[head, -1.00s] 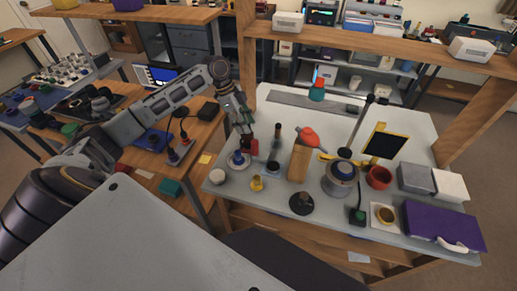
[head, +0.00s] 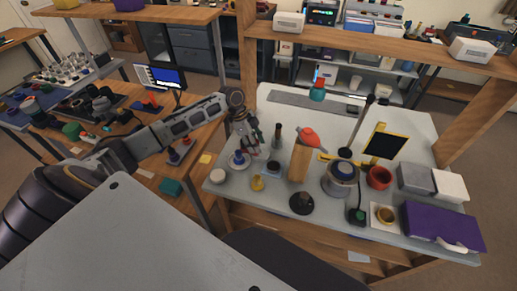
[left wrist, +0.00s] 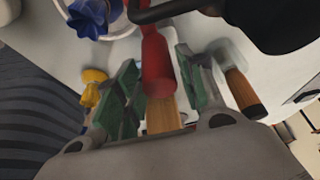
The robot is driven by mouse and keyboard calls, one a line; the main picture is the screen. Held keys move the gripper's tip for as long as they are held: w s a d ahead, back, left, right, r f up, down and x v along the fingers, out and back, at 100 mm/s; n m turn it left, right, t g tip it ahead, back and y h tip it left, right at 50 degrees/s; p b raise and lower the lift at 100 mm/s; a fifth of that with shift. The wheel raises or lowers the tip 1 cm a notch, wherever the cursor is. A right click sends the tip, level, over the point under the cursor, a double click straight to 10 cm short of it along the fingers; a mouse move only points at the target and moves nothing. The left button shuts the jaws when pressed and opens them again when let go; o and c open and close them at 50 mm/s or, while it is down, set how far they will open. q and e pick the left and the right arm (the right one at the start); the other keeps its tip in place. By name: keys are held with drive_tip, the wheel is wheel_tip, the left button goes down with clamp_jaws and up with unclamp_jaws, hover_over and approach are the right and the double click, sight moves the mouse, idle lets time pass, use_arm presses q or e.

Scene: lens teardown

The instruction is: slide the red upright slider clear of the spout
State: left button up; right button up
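My left gripper (head: 252,142) reaches down over the left part of the white table, between a blue-knobbed piece on a white disc (head: 238,159) and a dark upright peg (head: 277,134). In the left wrist view the red upright slider (left wrist: 157,64) stands between the green finger pads of the left gripper (left wrist: 158,75). The fingers look open around it, with a thin gap visible at least on one side. A black curved bar (left wrist: 165,10) crosses close to the slider's far end; I cannot tell if they touch. In the head view the gripper mostly hides the slider. My right gripper is not in view.
A wooden block (head: 298,163) with an orange-red top stands to the right, and a yellow piece (head: 257,183) in front. A dark disc (head: 303,203), a metal pot (head: 341,178) and a purple case (head: 440,226) lie further right. The table's back-left corner is fairly clear.

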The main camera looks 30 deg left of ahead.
use_arm(q)
drive_tip(key=shift+x, duration=1.55)
clamp_jaws()
